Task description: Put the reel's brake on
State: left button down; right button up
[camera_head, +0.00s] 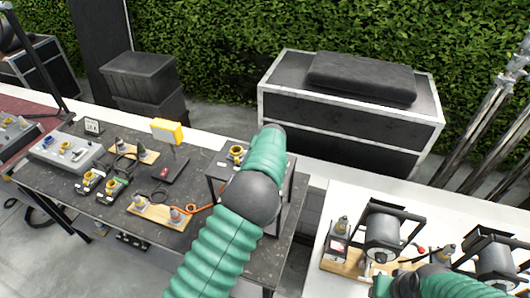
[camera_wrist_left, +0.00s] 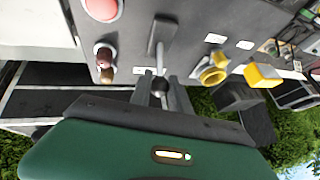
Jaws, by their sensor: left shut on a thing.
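Two reels stand at the lower right of the head view, a nearer drum (camera_head: 383,236) on a wooden board and another reel (camera_head: 497,262) to its right. I cannot make out a brake part for certain. In the left wrist view, my left gripper (camera_wrist_left: 161,92) is shut on a grey lever (camera_wrist_left: 162,37) with a dark ball end, which stands on a dark panel (camera_wrist_left: 190,20). In the head view my left arm hides that gripper. My right gripper (camera_head: 383,287) is at the bottom edge near the reels, partly cut off, its fingers unclear.
Beside the lever are a red button (camera_wrist_left: 102,8), a brown knob (camera_wrist_left: 105,58) and a yellow socket (camera_wrist_left: 212,68). A dark table (camera_head: 100,215) holds connectors, a grey box (camera_head: 68,152) and a yellow sign (camera_head: 167,132). A black case (camera_head: 345,120) stands behind.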

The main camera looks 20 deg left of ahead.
pick_arm(q)
jog(key=shift+s+f, duration=0.2)
jog(key=shift+f, duration=0.2)
jog(key=c, duration=1.6)
grip_release()
jog(key=o, duration=0.4)
jog(key=shift+w, duration=0.4)
pick_arm(e)
jog(key=shift+w+f, duration=0.1)
jog(key=shift+w, duration=0.3)
pick_arm(q)
jog(key=shift+r, duration=0.1)
jog(key=b+v, duration=0.6)
jog(key=v, duration=1)
jog(key=shift+r, duration=0.25)
pick_arm(e)
jog(key=s+x, duration=0.1)
jog(key=x, duration=0.5)
jog(key=shift+s, duration=0.35)
jog(key=shift+f, duration=0.2)
